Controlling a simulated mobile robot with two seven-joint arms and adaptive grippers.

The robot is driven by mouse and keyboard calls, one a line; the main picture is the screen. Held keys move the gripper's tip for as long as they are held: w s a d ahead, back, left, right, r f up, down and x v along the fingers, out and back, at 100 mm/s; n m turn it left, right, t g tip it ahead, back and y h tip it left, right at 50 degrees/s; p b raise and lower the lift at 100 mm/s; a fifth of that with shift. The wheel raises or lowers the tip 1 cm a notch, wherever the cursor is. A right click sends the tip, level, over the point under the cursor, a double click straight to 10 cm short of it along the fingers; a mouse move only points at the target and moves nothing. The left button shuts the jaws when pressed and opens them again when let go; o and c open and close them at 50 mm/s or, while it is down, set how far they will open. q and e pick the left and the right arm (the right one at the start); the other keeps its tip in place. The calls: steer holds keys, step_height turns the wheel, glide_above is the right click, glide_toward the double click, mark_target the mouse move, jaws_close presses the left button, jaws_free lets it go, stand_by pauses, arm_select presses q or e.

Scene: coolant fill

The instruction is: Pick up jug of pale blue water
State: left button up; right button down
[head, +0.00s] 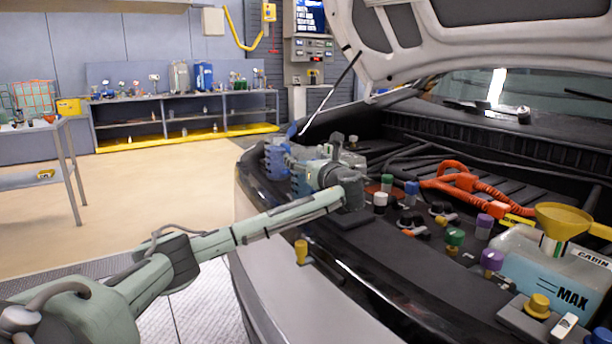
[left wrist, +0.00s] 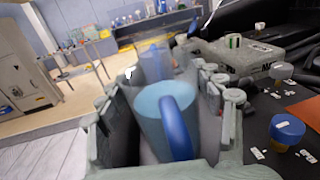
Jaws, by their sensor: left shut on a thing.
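The jug of pale blue water (left wrist: 147,104) stands out in the left wrist view as a pale blue vessel with a darker blue curved handle facing the camera. It sits between the grey-green fingers of my left gripper (left wrist: 158,105), which is shut on it. In the head view my left gripper (head: 302,168) is at the front left corner of the car's engine bay. Blue parts show around its fingers there, but the jug is mostly hidden. I cannot tell whether the jug is touching the surface below. My right gripper is in neither view.
A yellow funnel (head: 563,219) stands in the coolant tank (head: 545,276) marked MAX at the right. Several coloured caps and orange hoses (head: 465,180) lie across the engine bay. The raised hood (head: 440,42) hangs above. The floor (head: 190,185) left of the car is clear.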

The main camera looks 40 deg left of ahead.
arm_select(q)
steer(key=c, duration=0.6)
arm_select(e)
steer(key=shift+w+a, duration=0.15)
arm_select(q)
steer(key=shift+r, duration=0.1)
steer(key=shift+c, duration=0.2)
